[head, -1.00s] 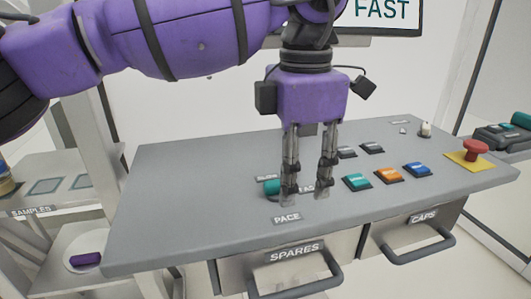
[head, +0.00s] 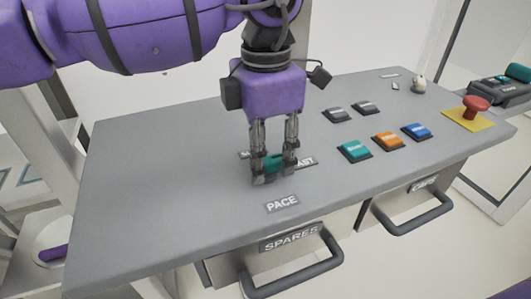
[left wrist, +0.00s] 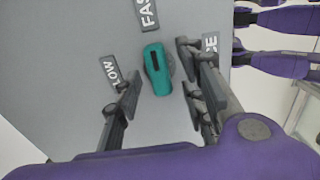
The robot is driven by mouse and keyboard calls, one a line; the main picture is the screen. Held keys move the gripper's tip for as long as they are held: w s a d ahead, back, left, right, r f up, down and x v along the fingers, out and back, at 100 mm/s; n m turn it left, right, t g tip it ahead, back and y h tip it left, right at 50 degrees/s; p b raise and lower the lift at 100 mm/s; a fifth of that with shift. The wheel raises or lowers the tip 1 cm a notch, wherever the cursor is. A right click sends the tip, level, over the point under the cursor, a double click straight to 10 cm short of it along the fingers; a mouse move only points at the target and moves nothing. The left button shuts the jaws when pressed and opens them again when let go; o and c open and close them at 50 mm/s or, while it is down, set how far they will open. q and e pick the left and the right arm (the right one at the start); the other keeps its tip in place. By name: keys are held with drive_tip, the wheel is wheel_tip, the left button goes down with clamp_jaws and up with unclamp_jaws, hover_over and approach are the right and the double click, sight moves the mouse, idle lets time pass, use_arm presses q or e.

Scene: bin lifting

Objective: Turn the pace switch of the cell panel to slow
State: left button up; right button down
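The pace switch is a teal knob (head: 273,163) on the grey cell panel (head: 150,170), above its PACE label (head: 282,204). In the left wrist view the knob (left wrist: 158,75) has its dark mark at the end toward the FAST label (left wrist: 147,13). The SLOW label (left wrist: 111,72) lies to its left, partly hidden by a finger. My left gripper (head: 275,172) points down over the knob, one finger on each side. In the left wrist view the fingers stand apart, with gaps visible beside the knob. My right gripper is not in view.
To the right on the panel are green (head: 354,151), orange (head: 388,140) and blue (head: 416,131) buttons, two dark buttons and a red mushroom button (head: 476,106). SPARES (head: 290,247) and CAPS (head: 425,185) drawers with protruding handles are below. The panel's left part is clear.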

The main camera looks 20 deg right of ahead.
use_arm(q)
drive_tip(key=shift+f, duration=0.2)
drive_tip(key=c, duration=1)
clamp_jaws()
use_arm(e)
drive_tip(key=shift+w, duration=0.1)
